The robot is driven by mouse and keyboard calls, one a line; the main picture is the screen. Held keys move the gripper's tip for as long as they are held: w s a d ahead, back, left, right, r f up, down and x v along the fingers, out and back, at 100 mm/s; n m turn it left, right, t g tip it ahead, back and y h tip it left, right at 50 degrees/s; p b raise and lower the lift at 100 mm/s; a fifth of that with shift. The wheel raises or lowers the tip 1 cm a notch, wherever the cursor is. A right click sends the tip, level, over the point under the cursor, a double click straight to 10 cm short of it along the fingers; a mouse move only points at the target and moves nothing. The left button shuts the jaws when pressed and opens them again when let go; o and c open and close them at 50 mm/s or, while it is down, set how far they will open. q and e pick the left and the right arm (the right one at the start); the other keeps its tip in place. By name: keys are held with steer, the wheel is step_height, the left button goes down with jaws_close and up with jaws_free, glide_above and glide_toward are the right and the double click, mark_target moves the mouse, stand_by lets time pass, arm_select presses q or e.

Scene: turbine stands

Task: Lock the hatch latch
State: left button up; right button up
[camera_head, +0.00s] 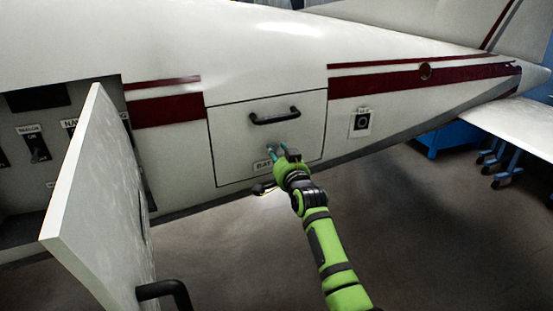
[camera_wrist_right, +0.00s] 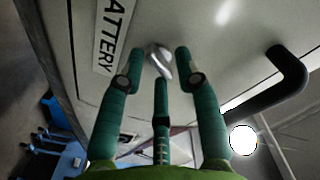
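The closed hatch (camera_head: 235,140) is a white square panel on the fuselage side, with a black handle (camera_head: 275,116) near its top. A small silver latch (camera_wrist_right: 158,60) sits on the panel beside the BATTERY label (camera_wrist_right: 110,32). My right gripper (camera_head: 277,152) is at the lower part of the hatch and hides the latch in the head view. In the right wrist view, its green fingers (camera_wrist_right: 160,72) are spread around the latch, with gaps visible at the sides. I cannot tell whether any finger touches it. My left gripper is not in view.
An open white door (camera_head: 100,200) with a black handle (camera_head: 165,291) stands out at the left, beside a switch panel (camera_head: 38,145). A small square fitting (camera_head: 361,122) is right of the hatch. Blue equipment (camera_head: 450,138) stands at the back right.

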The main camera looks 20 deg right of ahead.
steer(key=shift+w, duration=0.4)
stand_by(0.4)
